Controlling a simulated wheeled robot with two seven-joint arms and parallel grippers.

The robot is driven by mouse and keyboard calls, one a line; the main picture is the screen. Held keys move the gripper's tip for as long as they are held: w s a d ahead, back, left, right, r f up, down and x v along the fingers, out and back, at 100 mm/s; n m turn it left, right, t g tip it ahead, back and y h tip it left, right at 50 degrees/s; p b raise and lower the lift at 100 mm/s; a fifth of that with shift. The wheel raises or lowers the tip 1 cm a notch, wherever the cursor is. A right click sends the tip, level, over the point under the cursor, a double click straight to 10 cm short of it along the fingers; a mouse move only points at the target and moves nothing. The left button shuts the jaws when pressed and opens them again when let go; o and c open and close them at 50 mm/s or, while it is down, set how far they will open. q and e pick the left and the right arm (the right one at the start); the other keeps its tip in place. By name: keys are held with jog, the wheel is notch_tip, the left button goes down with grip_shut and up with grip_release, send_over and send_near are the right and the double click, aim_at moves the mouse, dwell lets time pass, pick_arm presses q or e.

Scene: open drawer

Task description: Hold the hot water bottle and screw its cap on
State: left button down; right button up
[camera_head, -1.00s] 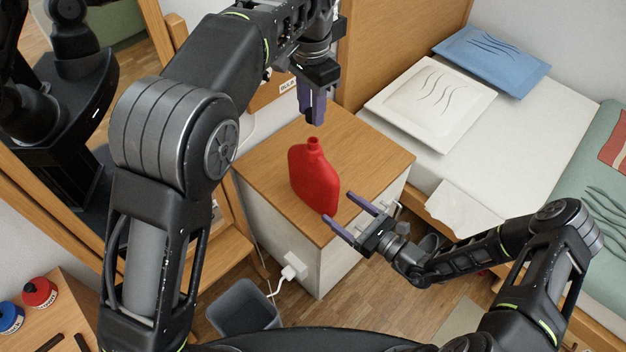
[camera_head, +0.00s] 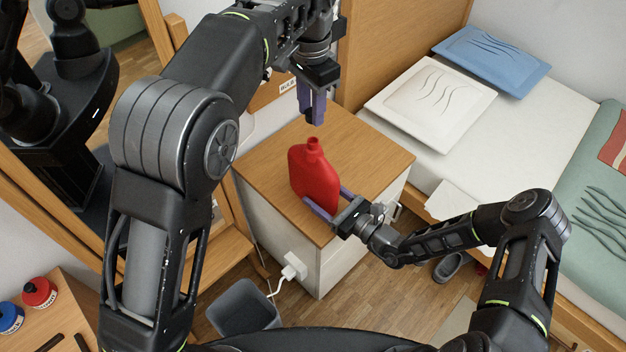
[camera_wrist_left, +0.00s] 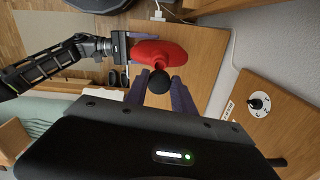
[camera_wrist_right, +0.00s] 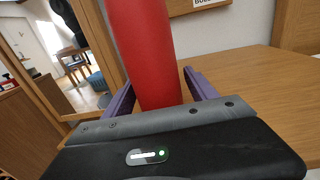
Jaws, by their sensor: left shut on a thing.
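The red hot water bottle (camera_head: 314,178) stands upright on the bedside cabinet, its neck uncovered at the top. My left gripper (camera_head: 315,122) points down above the neck, apart from it. It is shut on the round black cap (camera_wrist_left: 159,82), which shows between its purple fingers in the left wrist view; in the head view the cap is mostly hidden by the fingers. My right gripper (camera_head: 324,202) is open, low at the bottle's near right side. In the right wrist view the red bottle (camera_wrist_right: 147,60) stands between its two fingers; whether either finger touches it is unclear.
The wooden cabinet top (camera_head: 375,150) is otherwise clear. A bed with a white pillow (camera_head: 430,103) stands to the right. A grey bin (camera_head: 243,308) and a white plug (camera_head: 292,270) are in front of the cabinet. A mirror frame is at left.

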grip_shut()
dwell(0.5)
